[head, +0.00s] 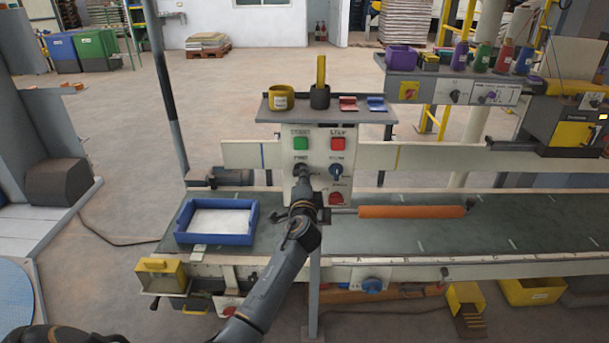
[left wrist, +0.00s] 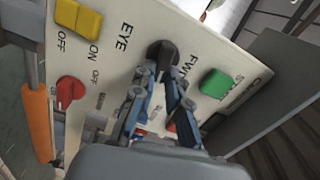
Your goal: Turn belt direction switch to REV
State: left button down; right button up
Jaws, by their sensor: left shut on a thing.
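The belt direction switch is a black knob (left wrist: 160,50) on the white control panel (head: 311,148), beside the letters FWD in the left wrist view. In the head view the dark knob (head: 302,169) sits below the green START button (head: 301,144). My left gripper (left wrist: 168,68) is shut on the knob, its two fingers at the knob's sides. In the head view my left gripper (head: 303,183) covers the panel's lower left part. I cannot read a REV label, and the knob's exact pointing is hard to tell. My right gripper is not in view.
A shelf (head: 330,114) with cups stands above the panel. A blue tray (head: 216,237) and an orange roller (head: 410,211) are on the belt. A yellow switch (left wrist: 78,18) is near the panel's edge.

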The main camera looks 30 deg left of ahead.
pick_arm(q)
jog(key=shift+a+m, duration=0.1)
jog(key=shift+m, duration=1)
jog(key=c, duration=1.3)
grip_release()
jog(key=shift+f, duration=0.1)
jog(key=shift+c, duration=0.2)
jog(key=v, duration=1.2)
jog(key=shift+a, duration=0.1)
